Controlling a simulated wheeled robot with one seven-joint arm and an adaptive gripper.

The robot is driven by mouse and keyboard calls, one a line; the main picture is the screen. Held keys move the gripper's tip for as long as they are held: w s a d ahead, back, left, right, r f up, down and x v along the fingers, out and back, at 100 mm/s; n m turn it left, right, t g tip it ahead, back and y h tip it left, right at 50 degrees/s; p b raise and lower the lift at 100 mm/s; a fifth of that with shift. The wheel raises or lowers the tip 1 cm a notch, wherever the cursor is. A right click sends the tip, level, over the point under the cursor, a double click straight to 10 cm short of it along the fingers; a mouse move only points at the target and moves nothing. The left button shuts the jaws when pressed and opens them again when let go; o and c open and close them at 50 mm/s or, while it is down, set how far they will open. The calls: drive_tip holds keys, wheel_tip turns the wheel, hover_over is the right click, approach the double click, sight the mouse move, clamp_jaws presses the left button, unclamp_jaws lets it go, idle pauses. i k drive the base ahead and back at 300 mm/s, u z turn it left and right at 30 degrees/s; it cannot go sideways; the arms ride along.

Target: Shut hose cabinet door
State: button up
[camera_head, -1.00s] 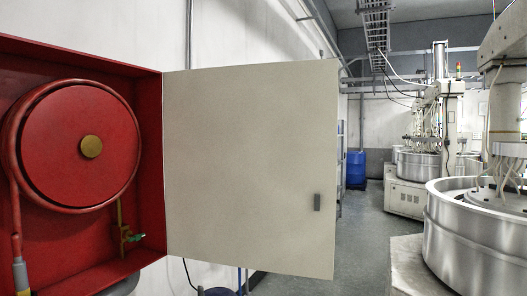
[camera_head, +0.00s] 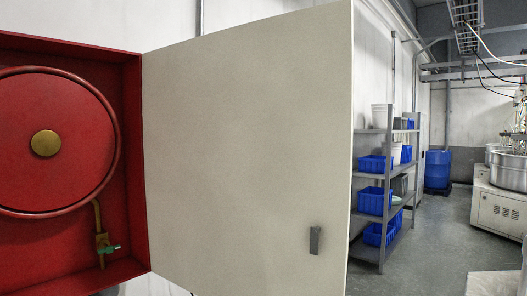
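The red hose cabinet (camera_head: 133,150) is on the left in the head view, with its front open. Inside it is a red hose reel (camera_head: 60,110) with a brass hub, and a brass valve with a green handle (camera_head: 108,249) at the lower right. The cream cabinet door (camera_head: 240,140) stands wide open, hinged at the cabinet's right side and reaching to the right. A small grey handle (camera_head: 315,240) sits near the door's lower right, by its free edge. My gripper is not in view.
Behind the door's free edge, a grey shelf rack (camera_head: 384,200) holds blue bins (camera_head: 375,201). A blue drum (camera_head: 438,169) stands farther back. A lapping machine (camera_head: 500,208) is at the far right. Grey floor (camera_head: 430,255) lies open between rack and machine.

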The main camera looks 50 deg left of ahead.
sight(248, 127)
drive_tip(key=u, duration=0.1)
drive_tip(key=i, duration=1.85)
drive_tip(key=u, duration=1.2)
drive_tip(key=i, duration=0.95)
drive_tip(key=u, duration=2.5)
